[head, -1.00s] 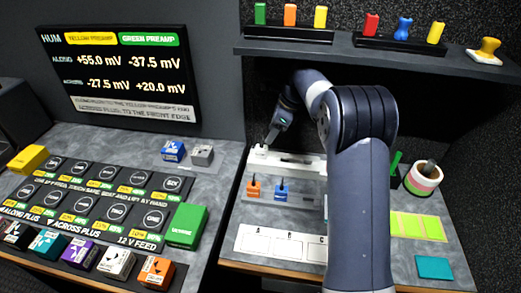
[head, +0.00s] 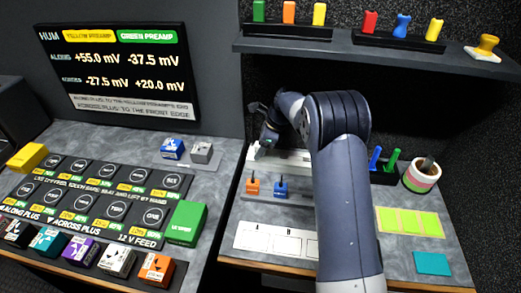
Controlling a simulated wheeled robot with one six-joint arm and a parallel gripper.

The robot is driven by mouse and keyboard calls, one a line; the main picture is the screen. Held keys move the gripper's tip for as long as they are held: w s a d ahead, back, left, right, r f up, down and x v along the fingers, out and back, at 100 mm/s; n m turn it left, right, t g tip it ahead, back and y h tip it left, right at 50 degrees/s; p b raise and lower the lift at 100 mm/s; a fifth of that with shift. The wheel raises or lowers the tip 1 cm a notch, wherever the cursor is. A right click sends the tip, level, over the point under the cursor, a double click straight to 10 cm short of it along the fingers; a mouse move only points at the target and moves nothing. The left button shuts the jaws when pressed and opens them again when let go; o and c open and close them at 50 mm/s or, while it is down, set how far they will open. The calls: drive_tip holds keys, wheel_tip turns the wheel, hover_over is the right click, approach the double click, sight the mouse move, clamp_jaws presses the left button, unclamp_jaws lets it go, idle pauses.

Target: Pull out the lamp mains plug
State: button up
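A white power strip (head: 291,157) lies at the back of the right-hand bench, partly hidden by my arm. A small white piece (head: 254,151), which may be the lamp mains plug, shows at the strip's left end. My gripper (head: 258,146) is right at this white piece. The fingertips are small and dark here, so I cannot tell whether they are closed on it or whether it is seated in the strip. An orange plug (head: 253,186) and a blue plug (head: 281,188) with short dark leads stand on a grey strip in front.
A white card with lettered boxes (head: 262,237) lies near the front edge. A shelf (head: 360,52) with coloured pieces overhangs the bench.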

drive_tip(key=c, duration=1.1)
drive_tip(key=shift+o, duration=0.2)
drive_tip(key=shift+r, duration=0.15)
